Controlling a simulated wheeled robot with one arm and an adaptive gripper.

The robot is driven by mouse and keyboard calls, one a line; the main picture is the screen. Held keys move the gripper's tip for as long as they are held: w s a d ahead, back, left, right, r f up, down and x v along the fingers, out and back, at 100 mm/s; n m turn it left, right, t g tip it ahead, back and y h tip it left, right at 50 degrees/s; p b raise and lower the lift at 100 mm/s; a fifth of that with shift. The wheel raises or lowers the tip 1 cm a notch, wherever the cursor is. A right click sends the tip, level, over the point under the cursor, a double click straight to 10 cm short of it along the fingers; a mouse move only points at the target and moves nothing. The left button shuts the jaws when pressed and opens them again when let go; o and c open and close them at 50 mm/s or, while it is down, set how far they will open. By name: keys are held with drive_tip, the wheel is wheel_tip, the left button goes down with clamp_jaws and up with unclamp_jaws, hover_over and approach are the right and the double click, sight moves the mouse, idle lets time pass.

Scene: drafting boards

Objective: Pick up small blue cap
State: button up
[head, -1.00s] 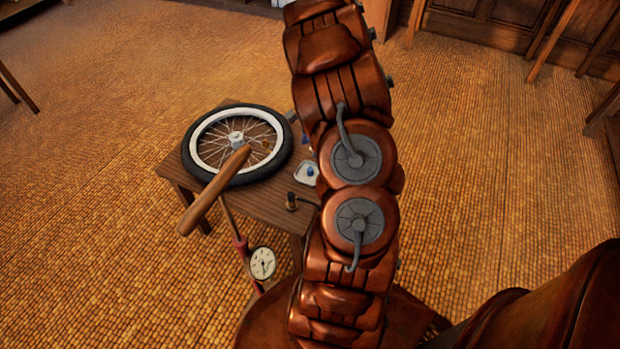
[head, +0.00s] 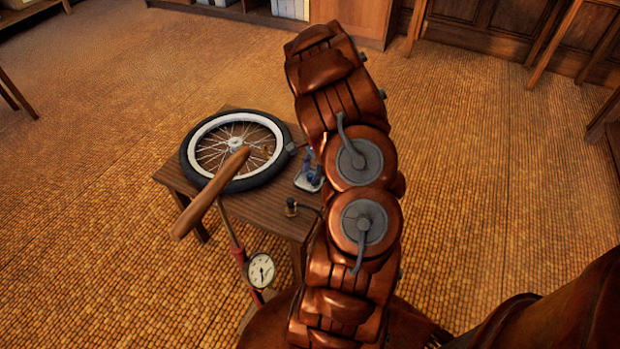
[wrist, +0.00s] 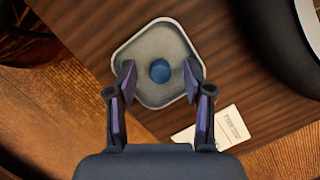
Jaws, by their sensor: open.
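The small blue cap (wrist: 160,70) lies in a pale, rounded-square dish (wrist: 157,37) on the wooden table. In the wrist view my gripper (wrist: 158,82) is open, with one finger on each side of the cap and a gap on both sides. The fingertips overlap the dish's side edges in the picture; how high they are above it is hard to tell. In the head view the gripper (head: 314,174) shows small at the dish (head: 306,185), and the cap is not clearly visible there.
A spoked wheel (head: 268,172) with a black tyre lies on the table (head: 262,207), left of the dish. A pump with a wooden handle (head: 212,195) and dial (head: 260,270) stands at the front. A white card (wrist: 232,125) lies near the dish.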

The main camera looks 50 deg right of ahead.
sight(308, 176)
drive_tip(key=shift+c, duration=0.2)
drive_tip(key=c, duration=0.7)
drive_tip(key=shift+r, duration=0.65)
drive_tip(key=shift+c, duration=0.4)
wheel_tip(308, 176, up, 2)
drive_tip(key=shift+r+p, duration=0.1)
drive_tip(key=shift+p, duration=0.3)
drive_tip(key=s, duration=0.5)
drive_tip(key=s+a+r, duration=0.1)
drive_tip(key=s, duration=0.4)
drive_tip(key=s+a+p, duration=0.1)
drive_tip(key=s, duration=0.5)
drive_tip(key=shift+r, duration=0.2)
